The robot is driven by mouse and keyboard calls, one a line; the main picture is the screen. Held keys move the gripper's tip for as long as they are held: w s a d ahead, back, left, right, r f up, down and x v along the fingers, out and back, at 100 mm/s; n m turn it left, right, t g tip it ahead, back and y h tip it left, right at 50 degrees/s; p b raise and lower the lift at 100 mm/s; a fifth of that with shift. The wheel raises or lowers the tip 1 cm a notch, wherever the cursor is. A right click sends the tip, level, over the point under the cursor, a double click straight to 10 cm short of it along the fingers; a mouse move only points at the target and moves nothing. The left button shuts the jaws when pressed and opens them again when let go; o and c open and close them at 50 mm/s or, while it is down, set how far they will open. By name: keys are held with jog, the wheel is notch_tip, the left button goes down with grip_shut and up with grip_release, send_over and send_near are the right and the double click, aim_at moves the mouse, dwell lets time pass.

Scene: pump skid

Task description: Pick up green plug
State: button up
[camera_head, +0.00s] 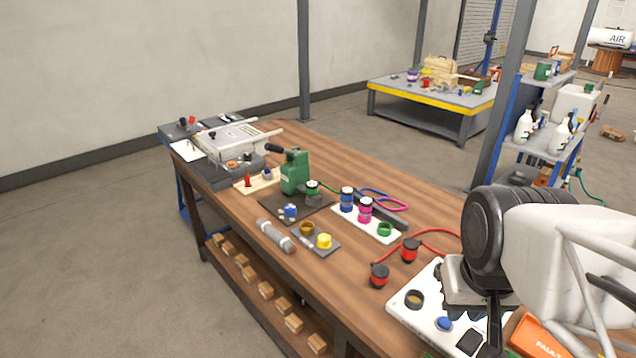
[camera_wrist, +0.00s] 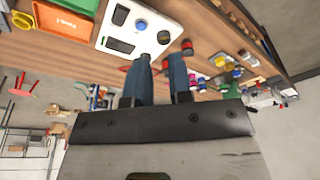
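A small green-topped cylinder (camera_head: 312,187), which looks like the green plug, stands beside the green press (camera_head: 295,172) on a dark mat. A green ring (camera_head: 385,229) sits at the near end of a white tray, with a blue plug (camera_head: 347,198) and a magenta plug (camera_head: 365,208) further along it. My gripper (camera_head: 494,335) is over the white panel at the lower right, well away from the green plug. In the wrist view my gripper (camera_wrist: 161,60) has its two fingers apart with nothing seen between them. I cannot make out the green plug there.
The white panel (camera_head: 412,310) has a blue button and a dark ring. Two red plugs (camera_head: 410,249) joined by a red cable lie between it and the tray (camera_head: 352,222). A yellow knob (camera_head: 324,241) and grey cylinder (camera_head: 275,236) are near the front edge.

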jog(key=o, duration=1.1)
jog(key=shift+c, duration=0.2)
jog(key=w+a+r+n, duration=0.2)
jog(key=w+r+n, duration=0.1)
jog(key=w, duration=0.7)
jog(key=w+a+r+n, duration=0.2)
jog(key=w+r, duration=0.1)
jog(key=w, duration=0.7)
jog(key=n+g, duration=0.3)
jog(key=n, duration=1.2)
send_over(312, 184)
notch_tip(312, 184, down, 24)
jog(key=shift+r, duration=0.15)
jog(key=shift+a+f, duration=0.1)
jog(key=shift+f, duration=0.1)
jog(key=shift+f, duration=0.1)
